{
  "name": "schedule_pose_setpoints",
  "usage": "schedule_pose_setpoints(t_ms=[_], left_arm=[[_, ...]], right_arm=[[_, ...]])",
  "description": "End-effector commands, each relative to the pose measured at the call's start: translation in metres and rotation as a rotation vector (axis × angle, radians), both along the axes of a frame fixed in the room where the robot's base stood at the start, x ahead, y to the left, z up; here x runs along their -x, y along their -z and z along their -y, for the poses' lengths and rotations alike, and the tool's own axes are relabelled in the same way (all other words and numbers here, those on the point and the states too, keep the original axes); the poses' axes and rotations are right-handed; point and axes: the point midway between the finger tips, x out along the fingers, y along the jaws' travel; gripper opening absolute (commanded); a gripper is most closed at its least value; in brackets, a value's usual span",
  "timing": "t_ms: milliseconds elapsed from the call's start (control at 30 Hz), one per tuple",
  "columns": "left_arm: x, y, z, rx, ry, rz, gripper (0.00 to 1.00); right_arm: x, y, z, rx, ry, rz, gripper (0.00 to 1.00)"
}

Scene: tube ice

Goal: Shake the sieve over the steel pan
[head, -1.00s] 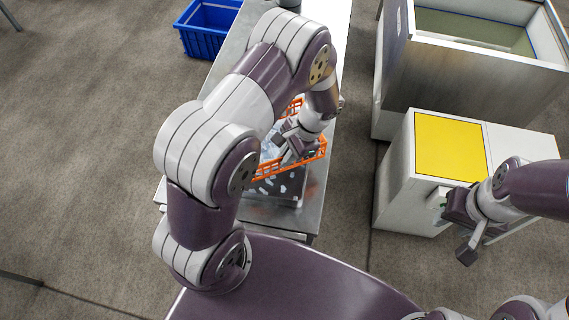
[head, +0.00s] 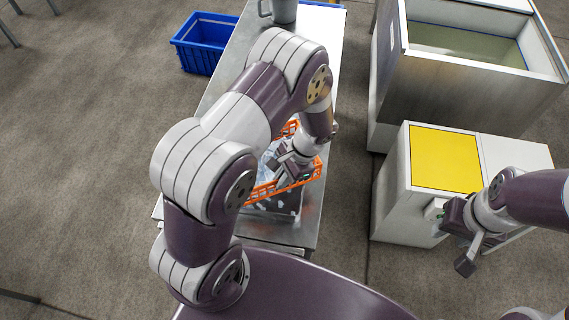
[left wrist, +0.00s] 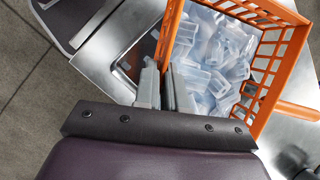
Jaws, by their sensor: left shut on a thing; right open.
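The sieve is an orange open-mesh basket (head: 262,194) holding clear tube ice. In the left wrist view its orange wall (left wrist: 289,68) surrounds several ice pieces (left wrist: 215,50). My left gripper (head: 284,162) is shut on the sieve's near side; its two fingers (left wrist: 166,88) also show in the left wrist view. The steel pan (head: 288,203) is under the sieve on the table, with a dark inside and a few pale pieces. The sieve and my arm hide much of it. My right gripper (head: 452,241) is open and empty, away at the right.
The steel table (head: 300,231) runs away from me. A grey jug (head: 283,10) stands at its far end. A blue crate (head: 202,45) is on the floor at left. A white cabinet with a yellow panel (head: 444,160) and a large open tank (head: 465,48) stand at right.

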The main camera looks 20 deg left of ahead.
Motion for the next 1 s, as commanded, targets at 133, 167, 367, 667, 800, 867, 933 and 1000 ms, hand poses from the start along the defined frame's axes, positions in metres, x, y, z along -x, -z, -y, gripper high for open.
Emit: schedule_pose_setpoints(t_ms=[133, 167, 367, 667, 800, 867, 933, 1000], left_arm=[[0.012, -0.002, 0.003, -0.001, 0.001, 0.001, 0.0], [0.014, -0.002, 0.004, -0.001, 0.001, 0.002, 0.0], [0.031, -0.002, 0.007, 0.0, 0.0, 0.001, 0.0], [0.005, 0.0, 0.001, 0.0, -0.001, 0.003, 0.0], [-0.012, 0.001, -0.002, 0.0, -0.002, 0.004, 0.0], [-0.019, 0.001, -0.004, 0.0, -0.003, 0.004, 0.0], [-0.028, 0.001, -0.007, 0.0, -0.001, 0.003, 0.0], [-0.035, 0.001, -0.008, 0.0, -0.001, 0.004, 0.0]], right_arm=[[0.0, -0.004, 0.0, 0.0, 0.0, 0.0, 0.43], [0.0, -0.005, 0.0, 0.0, 0.0, 0.0, 0.43], [0.0, -0.009, 0.0, 0.0, 0.0, 0.0, 0.43], [0.0, -0.005, 0.0, 0.0, 0.0, 0.0, 0.43], [0.0, -0.002, 0.0, 0.0, 0.0, 0.0, 0.43], [0.0, -0.001, 0.0, 0.0, 0.0, 0.0, 0.43], [0.0, 0.0, 0.0, 0.0, 0.0, 0.0, 0.43], [0.0, 0.002, 0.0, 0.0, 0.0, 0.0, 0.43]])
